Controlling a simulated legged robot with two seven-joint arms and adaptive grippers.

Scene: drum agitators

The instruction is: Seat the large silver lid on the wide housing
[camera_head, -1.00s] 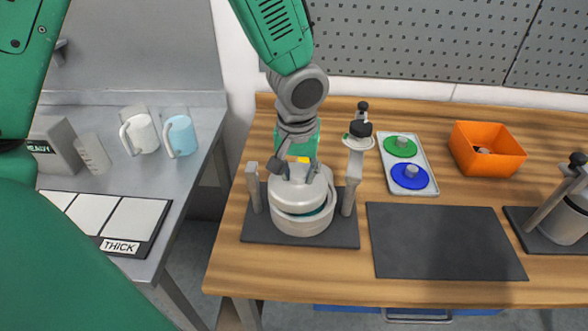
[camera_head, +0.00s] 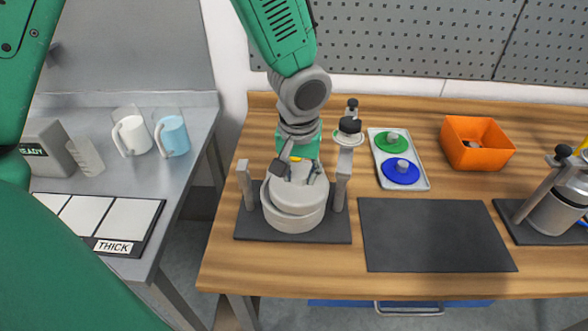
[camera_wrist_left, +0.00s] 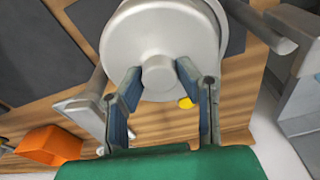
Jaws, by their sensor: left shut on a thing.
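The large silver lid (camera_head: 290,199) is a pale grey disc with a central knob. It also shows in the left wrist view (camera_wrist_left: 185,32), its knob between my fingers. My left gripper (camera_head: 300,174) is shut on the lid from above. The lid lies over the mouth of the wide housing (camera_head: 293,222), a round pale vessel on a dark base plate. The lid looks slightly tilted, and I cannot tell whether its rim sits fully in. The housing's inside is hidden. My right gripper is not in view.
Grey posts (camera_head: 341,180) flank the housing closely. A tray with green and blue lids (camera_head: 401,171) and an orange bin (camera_head: 477,143) stand to the right. The dark mat (camera_head: 435,236) is empty. Another agitator (camera_head: 558,210) stands at far right. Jugs (camera_head: 172,136) stand on the left bench.

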